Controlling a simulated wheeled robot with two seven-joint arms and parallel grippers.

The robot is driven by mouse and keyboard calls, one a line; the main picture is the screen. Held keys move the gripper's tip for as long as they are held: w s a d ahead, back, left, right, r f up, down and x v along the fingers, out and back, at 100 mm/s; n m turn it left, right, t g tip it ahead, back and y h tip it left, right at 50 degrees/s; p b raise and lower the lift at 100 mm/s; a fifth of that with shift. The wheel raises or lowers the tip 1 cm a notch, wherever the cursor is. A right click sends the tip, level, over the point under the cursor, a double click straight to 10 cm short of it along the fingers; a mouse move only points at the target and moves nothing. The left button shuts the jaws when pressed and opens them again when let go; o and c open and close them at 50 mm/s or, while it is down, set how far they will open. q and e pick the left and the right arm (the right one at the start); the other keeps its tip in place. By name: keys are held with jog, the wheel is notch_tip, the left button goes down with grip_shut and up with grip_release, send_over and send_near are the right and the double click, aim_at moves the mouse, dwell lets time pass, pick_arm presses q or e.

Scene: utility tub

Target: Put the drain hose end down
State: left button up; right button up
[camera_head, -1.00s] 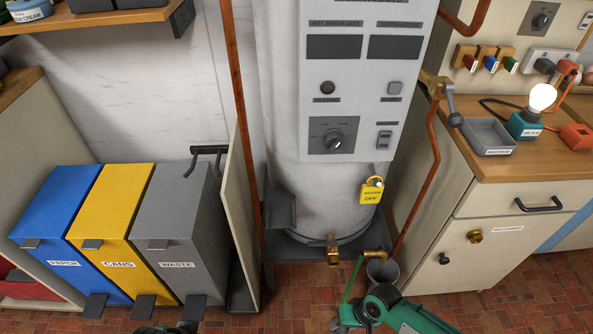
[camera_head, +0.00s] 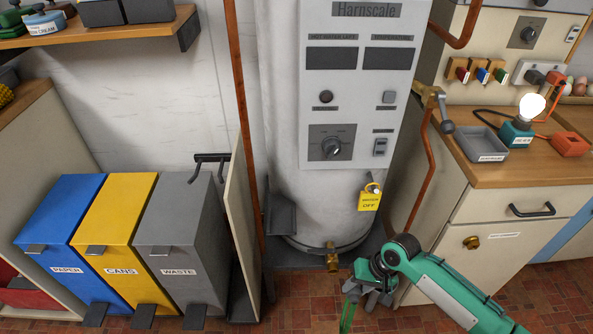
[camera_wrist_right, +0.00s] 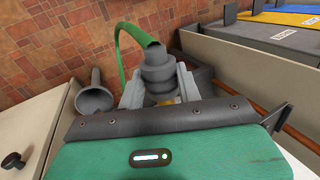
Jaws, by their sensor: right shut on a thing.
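My right gripper (camera_head: 365,292) is shut on the drain hose end, in front of the boiler's foot. In the right wrist view, the hose end (camera_wrist_right: 158,78) is a stepped grey fitting between the fingers (camera_wrist_right: 160,92). The green hose (camera_wrist_right: 122,42) loops away from it over the floor tiles. In the head view, a short piece of green hose (camera_head: 347,318) hangs below the gripper. The hose's far end is out of view. My left gripper is not in view.
A grey funnel-shaped cup (camera_wrist_right: 95,98) stands left of the gripper in the wrist view. The boiler (camera_head: 300,205) has a brass drain tap (camera_head: 332,258) low in front. Three bins (camera_head: 178,265) stand left; a cabinet (camera_head: 470,240) stands right. Open tiled floor (camera_head: 290,310) lies in front.

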jog(key=w+d+r, duration=0.3)
jog(key=w+r, duration=0.1)
jog(key=r, duration=0.9)
jog(key=w+d+r, duration=0.2)
jog(key=w+r, duration=0.1)
jog(key=r, duration=1)
pick_arm(q)
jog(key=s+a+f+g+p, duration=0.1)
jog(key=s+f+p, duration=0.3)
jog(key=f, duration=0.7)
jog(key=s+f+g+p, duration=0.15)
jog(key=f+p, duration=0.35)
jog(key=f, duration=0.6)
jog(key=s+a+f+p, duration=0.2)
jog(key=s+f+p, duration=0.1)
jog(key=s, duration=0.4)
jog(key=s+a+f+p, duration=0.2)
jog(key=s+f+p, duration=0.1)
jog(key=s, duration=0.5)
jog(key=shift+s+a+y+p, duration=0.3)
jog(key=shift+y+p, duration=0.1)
jog(key=shift+p, duration=0.25)
pick_arm(e)
jog(key=s+r, duration=0.9)
jog(key=r, duration=0.2)
jog(key=shift+s+r, duration=0.25)
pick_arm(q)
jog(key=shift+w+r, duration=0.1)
pick_arm(e)
jog(key=shift+d, duration=0.1)
